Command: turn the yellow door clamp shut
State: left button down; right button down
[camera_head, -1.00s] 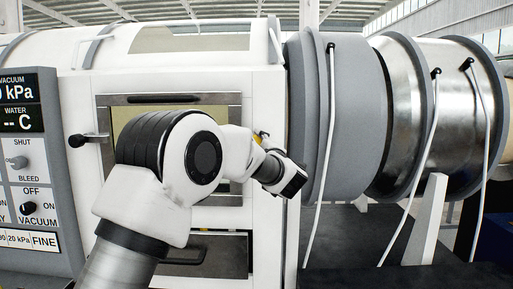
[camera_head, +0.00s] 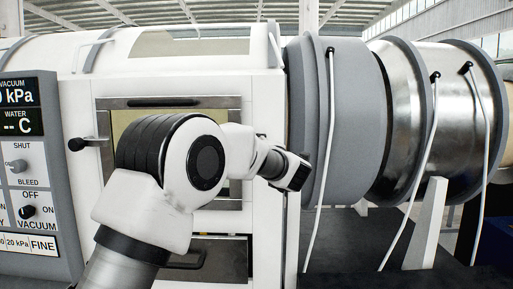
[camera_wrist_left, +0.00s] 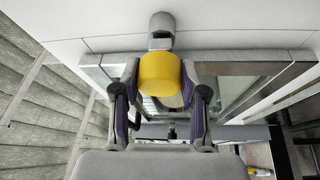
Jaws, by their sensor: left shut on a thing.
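The yellow door clamp (camera_wrist_left: 160,70) shows in the left wrist view as a rounded yellow handle, joined at its top to a grey bracket (camera_wrist_left: 161,30) on the white body. My left gripper (camera_wrist_left: 160,80) has its two fingers on either side of the handle and is shut on it. In the head view my left arm reaches across the front to the right edge of the door (camera_head: 221,102). The clamp is hidden there behind my wrist and gripper, so its angle cannot be told from that view. My right gripper is not in view.
A control panel (camera_head: 48,178) with knobs and displays stands at the left. A black-knobbed lever (camera_head: 77,144) sticks out left of the door. A lower drawer front (camera_head: 222,262) is below. Grey and metal drums (camera_head: 410,110) with white hoses stand at the right.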

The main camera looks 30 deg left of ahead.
pick_arm(q)
jog(key=c, duration=0.6)
grip_release()
jog(key=v, duration=1.2)
jog(key=shift+r, duration=0.1)
